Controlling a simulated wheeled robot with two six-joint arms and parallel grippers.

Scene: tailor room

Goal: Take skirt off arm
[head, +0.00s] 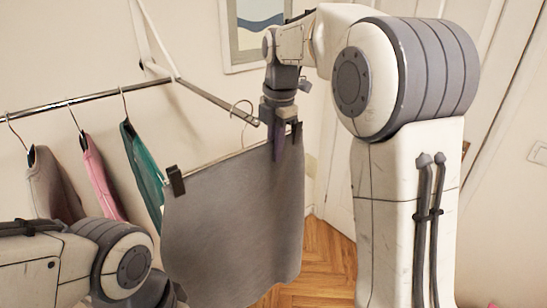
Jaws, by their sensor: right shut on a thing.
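A grey skirt (235,220) hangs from a clip hanger, with one dark clip (176,181) at its upper left and another by its upper right corner. My right gripper (284,150) points down at the skirt's upper right edge and is shut on it, covering part of the waistband and hanger. The hanger's hook (241,108) shows just left of my right gripper, close to the end of the rail's side arm; I cannot tell whether they touch. My left arm comes in at the lower left, but its gripper is not visible.
A metal rail (75,101) on the left holds several garments, among them a brown one (55,185), a pink one (100,180) and a teal one (145,170). A white door and a framed picture (262,30) are behind. Wooden floor (325,255) shows below.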

